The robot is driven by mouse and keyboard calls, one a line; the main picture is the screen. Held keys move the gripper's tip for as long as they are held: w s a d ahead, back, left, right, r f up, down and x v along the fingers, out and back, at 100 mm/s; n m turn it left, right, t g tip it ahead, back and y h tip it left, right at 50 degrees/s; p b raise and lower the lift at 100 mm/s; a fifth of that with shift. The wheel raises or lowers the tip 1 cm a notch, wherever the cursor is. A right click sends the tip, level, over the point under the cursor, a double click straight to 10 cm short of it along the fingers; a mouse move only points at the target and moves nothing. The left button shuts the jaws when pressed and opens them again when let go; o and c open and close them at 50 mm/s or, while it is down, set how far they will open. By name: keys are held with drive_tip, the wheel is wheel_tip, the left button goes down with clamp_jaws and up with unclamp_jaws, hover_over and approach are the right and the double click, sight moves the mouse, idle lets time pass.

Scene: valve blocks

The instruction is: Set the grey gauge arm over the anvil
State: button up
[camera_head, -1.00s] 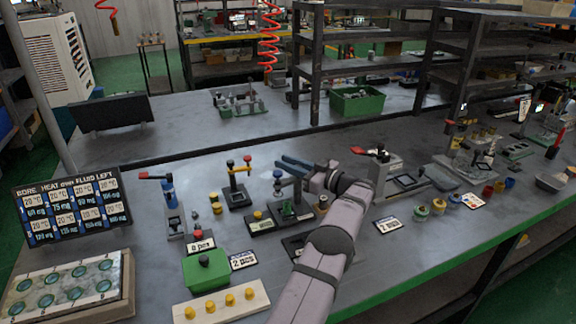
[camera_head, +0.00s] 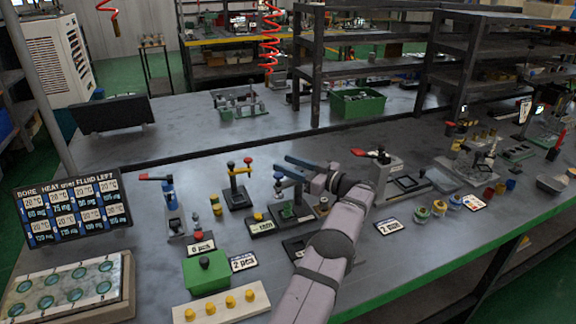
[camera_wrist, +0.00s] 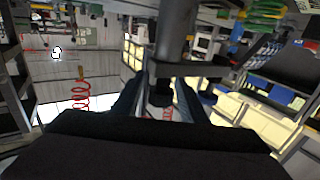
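I cannot make out the anvil clearly. My gripper (camera_head: 283,164) is level, at the height of the stand's top, with its blue fingers pointing left. In the wrist view, my gripper's fingers (camera_wrist: 155,88) are apart. A grey post (camera_wrist: 175,38) with a crossbar (camera_wrist: 190,70) shows just beyond them; I cannot tell whether they touch it.
A yellow stand with a red knob (camera_head: 237,186) and a red-handled blue press (camera_head: 168,200) stand to the left. A green box (camera_head: 206,272) and a wooden strip with yellow knobs (camera_head: 222,302) lie in front. A red-handled grey press (camera_head: 388,178) stands close on the right.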

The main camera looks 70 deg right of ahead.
sight(302, 170)
drive_tip(key=shift+b+v, duration=0.6)
drive_tip(key=shift+v, duration=3.05)
drive_tip(key=w+r+m+h+p, duration=0.1)
drive_tip(key=h+p, duration=0.1)
drive_tip(key=w+r+m+h+p, duration=0.1)
drive_tip(key=r+p, duration=0.1)
drive_tip(key=p, duration=0.1)
drive_tip(key=w+d+r+m+h+p, duration=0.1)
drive_tip(key=h+p, duration=0.1)
drive_tip(key=p, duration=0.1)
drive_tip(key=shift+w+d+r+t+h, duration=0.1)
drive_tip(key=shift+w+r+t+h, duration=0.1)
drive_tip(key=shift+r+t+h, duration=0.15)
drive_tip(key=shift+w+m+g+h+p, duration=0.1)
drive_tip(key=shift+m+g+h+p, duration=0.45)
drive_tip(key=shift+m+h+p, duration=0.4)
drive_tip(key=shift+f+m+g+h+p, duration=0.25)
drive_tip(key=shift+m+g+h+p, duration=0.4)
drive_tip(key=shift+g+h+p, duration=0.25)
drive_tip(key=s+a+f+m+g+h+p, duration=0.1)
drive_tip(key=s+a+f+m+g+p, duration=0.1)
drive_tip(key=a+f+g+p, duration=0.1)
drive_tip(key=f+g+p, duration=0.1)
drive_tip(key=g, duration=0.1)
drive_tip(key=shift+f+m+g+h, duration=0.3)
drive_tip(key=shift+m+h, duration=0.1)
drive_tip(key=shift+a, duration=0.1)
